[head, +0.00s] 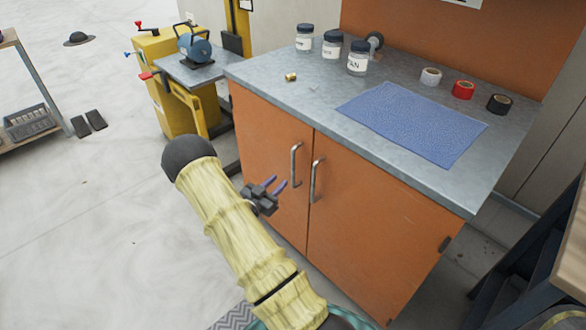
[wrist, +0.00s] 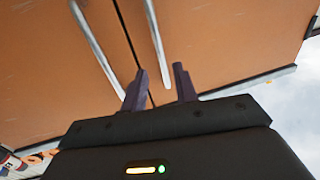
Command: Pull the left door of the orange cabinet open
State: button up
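The orange cabinet has a left door (head: 262,150) and a right door (head: 370,225), both shut, with a thin seam between them. The left door's handle (head: 296,165) is a vertical metal bar near the seam; the right door's handle (head: 316,180) stands just beside it. My gripper (head: 278,187) is in front of the left door, a little left of and below its handle. Its two purple fingers are apart with nothing between them. In the wrist view the fingers (wrist: 160,88) point toward the doors, and both handles (wrist: 97,48) (wrist: 157,42) show beyond them.
The metal countertop (head: 300,105) carries jars (head: 331,46), a blue mat (head: 412,122) and tape rolls (head: 463,89). A yellow machine stand (head: 165,95) is left of the cabinet. A dark-framed bench (head: 540,250) stands close at right. Floor (head: 90,220) at left is mostly clear.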

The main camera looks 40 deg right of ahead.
aim_at(292, 168)
jog(key=x, duration=0.9)
jog(key=shift+d+b, duration=0.3)
jog(key=shift+b, duration=0.1)
jog(key=shift+c, duration=0.2)
grip_shut()
